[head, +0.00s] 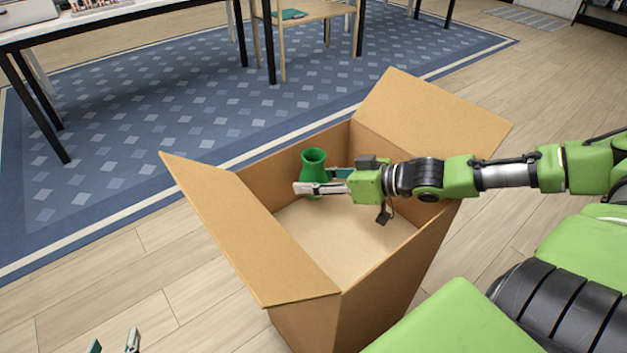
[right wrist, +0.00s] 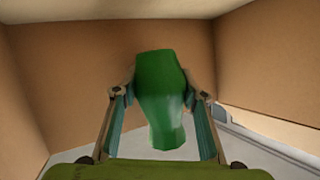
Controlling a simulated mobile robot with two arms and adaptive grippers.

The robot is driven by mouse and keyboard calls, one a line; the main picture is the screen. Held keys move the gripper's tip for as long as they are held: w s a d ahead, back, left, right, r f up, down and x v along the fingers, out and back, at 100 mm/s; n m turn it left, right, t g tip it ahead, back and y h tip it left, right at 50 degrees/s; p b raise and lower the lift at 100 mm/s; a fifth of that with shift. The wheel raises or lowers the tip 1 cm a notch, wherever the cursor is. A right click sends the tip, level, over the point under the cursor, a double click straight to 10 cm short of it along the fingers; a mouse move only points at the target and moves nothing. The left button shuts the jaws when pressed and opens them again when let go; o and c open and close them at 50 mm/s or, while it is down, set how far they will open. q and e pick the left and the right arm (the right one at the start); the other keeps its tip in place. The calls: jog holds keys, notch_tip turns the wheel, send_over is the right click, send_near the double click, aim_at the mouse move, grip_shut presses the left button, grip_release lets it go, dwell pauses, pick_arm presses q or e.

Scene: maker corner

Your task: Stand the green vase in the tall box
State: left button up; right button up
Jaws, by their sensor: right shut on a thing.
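The green vase (head: 313,161) is upright inside the upper part of the tall box, close to its far wall. My right gripper (head: 322,183) reaches over the box from the right and is shut on the vase's body. The right wrist view shows the vase (right wrist: 163,95) between the two fingers, with cardboard walls around it. The tall cardboard box (head: 222,214) stands open on the floor with flaps spread. I cannot tell whether the vase touches the box floor. My left gripper (head: 114,345) shows only its fingertips at the bottom left, apart and empty.
A blue patterned rug (head: 205,110) lies behind the box. A white table (head: 110,14) with black legs and a wooden shelf stand at the back. The wooden floor (head: 130,270) left of the box is clear.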

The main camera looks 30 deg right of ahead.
aim_at(325, 178)
pick_arm(q)
jog(key=shift+w+d+r+t+b, duration=0.2)
jog(key=shift+w+r+t, duration=0.25)
jog(key=shift+r, duration=0.3)
jog(key=shift+w+d+r+t+b, duration=0.15)
jog(key=shift+w+r+t, duration=0.1)
jog(key=shift+w+r, duration=0.4)
pick_arm(e)
jog(key=shift+f, duration=0.3)
jog(key=o, duration=1.1)
pick_arm(q)
jog(key=shift+s, duration=0.2)
